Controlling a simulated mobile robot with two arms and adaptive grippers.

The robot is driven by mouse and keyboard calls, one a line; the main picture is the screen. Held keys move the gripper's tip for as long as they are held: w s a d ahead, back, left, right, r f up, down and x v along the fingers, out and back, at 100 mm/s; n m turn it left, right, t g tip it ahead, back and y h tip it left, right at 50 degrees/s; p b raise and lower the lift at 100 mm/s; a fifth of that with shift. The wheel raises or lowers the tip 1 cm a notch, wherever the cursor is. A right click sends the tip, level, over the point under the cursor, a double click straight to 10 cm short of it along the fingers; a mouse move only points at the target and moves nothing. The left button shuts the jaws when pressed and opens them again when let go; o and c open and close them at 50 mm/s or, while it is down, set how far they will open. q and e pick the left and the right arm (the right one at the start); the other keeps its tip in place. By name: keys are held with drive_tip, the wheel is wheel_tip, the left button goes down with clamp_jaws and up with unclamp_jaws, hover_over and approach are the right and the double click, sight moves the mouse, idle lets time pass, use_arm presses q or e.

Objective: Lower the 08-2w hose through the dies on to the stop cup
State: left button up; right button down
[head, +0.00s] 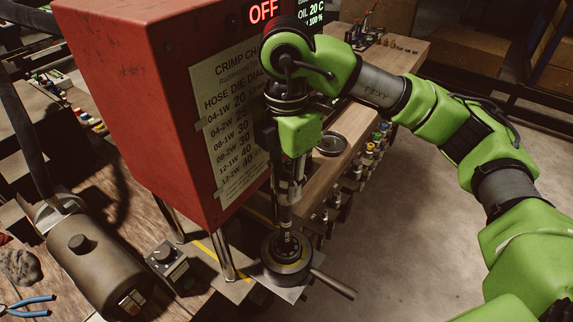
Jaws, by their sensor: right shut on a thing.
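My right gripper (289,190) points straight down in front of the red cabinet, with its fingers close together. It is shut on a dark hose (286,222), which hangs roughly upright below the fingers. The hose's lower end reaches the middle of the round crimper head (268,268), where the dies sit. How deep it is inside the dies cannot be seen. The stop cup is hidden. My left gripper is not in view.
A red cabinet (120,100) with a crimp chart (236,125) stands directly behind and left of the gripper. A bar handle (333,285) sticks out right of the crimper head. A motor (95,270), dial box (166,261) and blue pliers (28,303) are at left. Open floor lies right.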

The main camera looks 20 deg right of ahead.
hover_over(288, 245)
drive_tip(key=w, duration=0.1)
wheel_tip(288, 245, down, 4)
drive_tip(key=shift+f, duration=0.15)
wheel_tip(288, 245, down, 2)
drive_tip(key=shift+f, duration=0.25)
wheel_tip(288, 245, down, 11)
drive_tip(key=b, duration=0.6)
drive_tip(key=shift+f+b, duration=0.1)
drive_tip(key=shift+b, duration=0.2)
drive_tip(key=shift+w+f+b, duration=0.1)
drive_tip(key=shift+f+b, duration=0.55)
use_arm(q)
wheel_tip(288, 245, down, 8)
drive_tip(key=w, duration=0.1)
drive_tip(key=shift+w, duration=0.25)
use_arm(e)
drive_tip(key=shift+s+f, duration=0.35)
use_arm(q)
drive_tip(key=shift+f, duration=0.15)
use_arm(e)
drive_tip(key=c, duration=1.7)
unclamp_jaws()
drive_tip(key=shift+s+b, duration=0.1)
drive_tip(key=shift+b, duration=0.2)
drive_tip(key=shift+w+f, duration=0.15)
drive_tip(key=shift+w, duration=0.15)
